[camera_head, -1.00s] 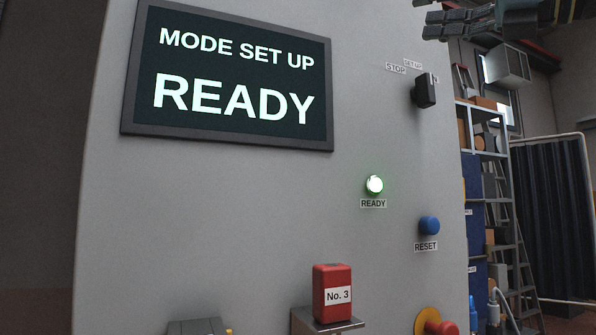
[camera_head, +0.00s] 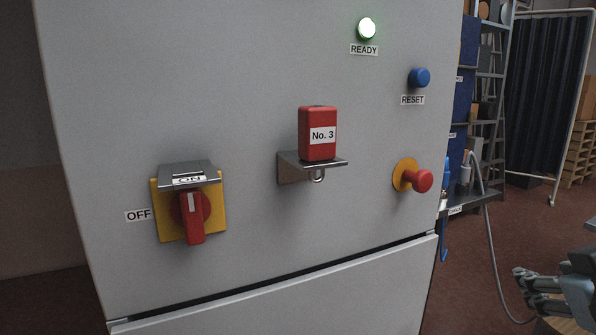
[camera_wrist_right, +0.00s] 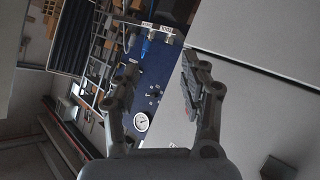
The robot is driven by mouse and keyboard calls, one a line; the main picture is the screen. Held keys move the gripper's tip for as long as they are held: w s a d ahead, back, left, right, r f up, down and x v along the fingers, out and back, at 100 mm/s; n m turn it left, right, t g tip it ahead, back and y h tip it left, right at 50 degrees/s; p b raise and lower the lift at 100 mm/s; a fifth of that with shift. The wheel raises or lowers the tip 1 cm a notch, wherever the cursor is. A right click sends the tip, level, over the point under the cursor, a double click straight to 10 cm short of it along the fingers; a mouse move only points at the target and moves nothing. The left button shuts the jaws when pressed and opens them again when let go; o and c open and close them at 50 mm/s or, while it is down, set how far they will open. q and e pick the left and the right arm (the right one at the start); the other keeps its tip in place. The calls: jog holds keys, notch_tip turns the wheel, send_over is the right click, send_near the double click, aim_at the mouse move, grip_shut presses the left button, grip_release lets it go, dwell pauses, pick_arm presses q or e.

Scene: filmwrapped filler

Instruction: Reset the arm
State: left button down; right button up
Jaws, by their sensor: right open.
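My right gripper (camera_head: 522,289) is at the lower right edge of the head view, beside the grey cabinet (camera_head: 250,60) and apart from it. In the right wrist view my right gripper (camera_wrist_right: 152,80) is open, with nothing between its fingers. My left gripper is in neither view. On the cabinet front a green READY lamp (camera_head: 367,28) is lit, above a blue RESET button (camera_head: 419,77). A red rotary switch (camera_head: 190,218) sits on a yellow plate at the left. A red block marked No. 3 (camera_head: 318,134) stands on a small metal shelf (camera_head: 293,168).
A red mushroom button (camera_head: 422,181) on a yellow base juts from the cabinet's right side. A ladder, shelving and a dark folding screen (camera_head: 545,90) stand behind at the right. A grey cable (camera_head: 494,260) hangs near my right gripper. Brown floor is open there.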

jog(key=s+a+f+g+y, duration=0.2)
jog(key=s+a+f+g, duration=0.15)
jog(key=s+f, duration=0.45)
jog(key=s+a+f+g+y, duration=0.25)
jog(key=s+f+g, duration=0.35)
jog(key=s, duration=0.4)
jog(key=s+d+f+b, duration=0.1)
jog(key=s+f+b, duration=0.15)
jog(key=f, duration=1.45)
jog(key=s+d+f+b, duration=0.1)
jog(key=f+b, duration=0.2)
jog(key=f, duration=1.4)
jog(key=s+d+f+g+b, duration=0.1)
jog(key=s+f+b, duration=0.2)
jog(key=s+f, duration=1.3)
jog(key=shift+s+f+m+h, duration=0.25)
jog(key=shift+s+m+h, duration=0.15)
jog(key=shift+h, duration=0.05)
jog(key=shift+d+b, duration=0.1)
jog(key=shift+b, duration=0.2)
